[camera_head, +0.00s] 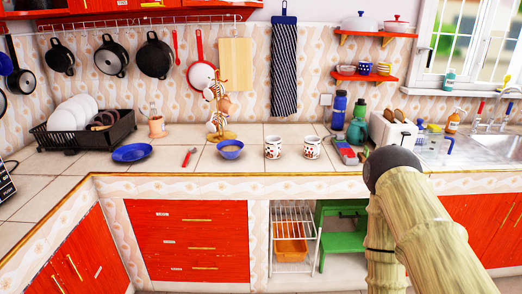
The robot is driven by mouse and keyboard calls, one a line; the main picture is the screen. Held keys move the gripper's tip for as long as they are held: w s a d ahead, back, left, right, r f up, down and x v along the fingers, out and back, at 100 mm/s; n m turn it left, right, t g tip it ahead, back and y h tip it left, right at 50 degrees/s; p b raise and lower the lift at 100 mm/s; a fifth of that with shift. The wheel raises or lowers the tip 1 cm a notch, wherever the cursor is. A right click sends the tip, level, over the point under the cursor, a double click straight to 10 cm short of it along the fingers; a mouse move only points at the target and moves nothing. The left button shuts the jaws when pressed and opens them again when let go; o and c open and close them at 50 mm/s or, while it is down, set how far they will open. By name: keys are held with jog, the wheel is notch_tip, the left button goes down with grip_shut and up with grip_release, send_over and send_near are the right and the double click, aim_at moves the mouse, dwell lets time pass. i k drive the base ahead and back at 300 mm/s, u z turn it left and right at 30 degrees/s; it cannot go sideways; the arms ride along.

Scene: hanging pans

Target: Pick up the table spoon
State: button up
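I cannot make out a table spoon for certain. A small red-handled utensil (189,157) lies on the tiled counter, between the blue plate and the blue bowl; it is too small to tell what kind it is. A terracotta pot (156,127) at the back of the counter has thin utensils standing in it, also too small to identify. A long red utensil (175,46) hangs on the wall rail. My arm shows at the lower right in front of the counter, but my gripper is not in view.
On the counter (205,172) stand a dish rack (88,137), blue plate (132,153), blue bowl (230,149), mug tree (219,110), two patterned mugs (273,148) and bottles (338,111). Pans (155,56) hang above. A sink (490,143) is at right. The counter's front strip is clear.

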aim_at(192, 149)
jog(key=z, duration=0.1)
jog(key=i, duration=0.55)
jog(key=u, duration=0.6)
jog(key=i, duration=0.75)
jog(key=u, duration=0.65)
